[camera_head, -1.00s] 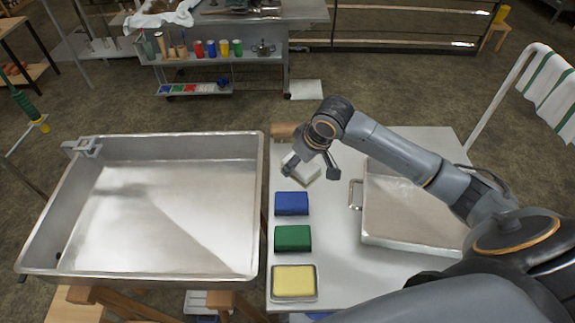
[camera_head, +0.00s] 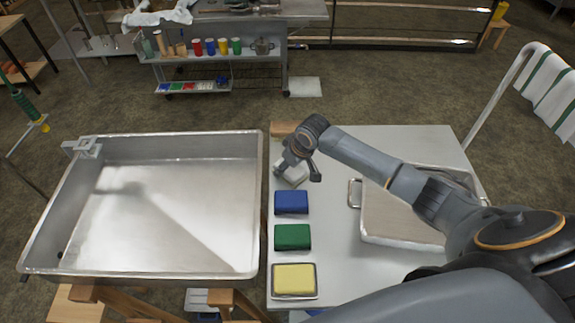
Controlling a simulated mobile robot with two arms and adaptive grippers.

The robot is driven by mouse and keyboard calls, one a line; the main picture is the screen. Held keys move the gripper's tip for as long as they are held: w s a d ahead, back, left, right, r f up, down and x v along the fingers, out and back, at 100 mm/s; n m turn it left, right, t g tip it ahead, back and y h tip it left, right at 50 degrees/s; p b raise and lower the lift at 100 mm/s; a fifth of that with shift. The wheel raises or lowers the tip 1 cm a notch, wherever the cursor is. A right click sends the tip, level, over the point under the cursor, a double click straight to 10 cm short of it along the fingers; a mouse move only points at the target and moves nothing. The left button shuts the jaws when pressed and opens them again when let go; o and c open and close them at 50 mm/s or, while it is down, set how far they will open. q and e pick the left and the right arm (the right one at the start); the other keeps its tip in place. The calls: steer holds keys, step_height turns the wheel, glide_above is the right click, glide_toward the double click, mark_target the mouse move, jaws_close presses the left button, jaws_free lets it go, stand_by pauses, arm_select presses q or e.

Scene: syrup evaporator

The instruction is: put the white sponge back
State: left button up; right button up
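A pale, whitish square piece (camera_head: 292,178) lies at the far left of the light table, under my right gripper (camera_head: 297,172). The gripper partly covers it, so I cannot tell whether it is the white sponge or its bare holder. My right gripper's fingers look spread, one at each side of the pale piece; I see no clear contact. A blue sponge (camera_head: 291,202), a green sponge (camera_head: 292,237) and a yellow sponge (camera_head: 294,279) lie in a row towards the near edge. The yellow one sits in a metal tray (camera_head: 294,297). My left gripper is not in view.
A large metal evaporator pan (camera_head: 262,215) stands left of the table (camera_head: 410,140). A handled metal pan or lid (camera_head: 400,215) lies on the table to the right, below my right arm. A wooden block (camera_head: 283,129) is at the table's far left corner. A cart (camera_head: 215,60) stands behind.

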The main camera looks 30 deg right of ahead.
steer(key=o, duration=1)
steer(key=shift+f, duration=0.15)
steer(key=shift+r, duration=0.25)
steer(key=v, duration=1.2)
steer(key=shift+f, duration=0.1)
